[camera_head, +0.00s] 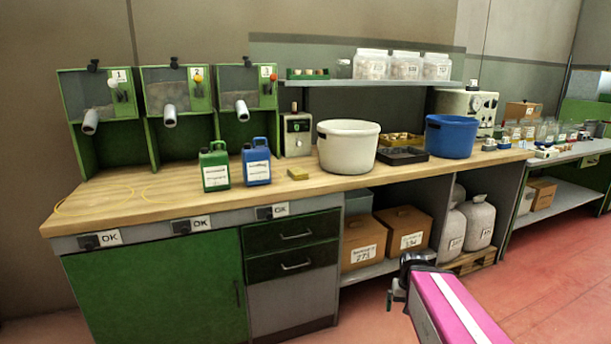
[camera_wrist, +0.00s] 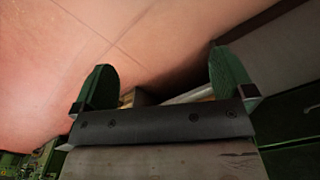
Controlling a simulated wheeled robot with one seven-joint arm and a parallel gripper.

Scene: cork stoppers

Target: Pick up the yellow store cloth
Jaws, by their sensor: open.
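A small folded yellow cloth (camera_head: 298,174) lies flat on the wooden worktop, right of the blue canister and in front of the white tub. My gripper (camera_head: 392,297) is low in front of the bench, right of the drawers, below worktop height and well apart from the cloth. In the wrist view my gripper (camera_wrist: 163,80) shows two green fingers spread wide with nothing between them. The cloth does not show in the wrist view.
A green canister (camera_head: 214,167) and a blue canister (camera_head: 257,162) stand left of the cloth. A white tub (camera_head: 348,147), black trays (camera_head: 402,156) and a blue tub (camera_head: 450,137) stand behind and right. The worktop's front edge (camera_head: 300,192) near the cloth is clear.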

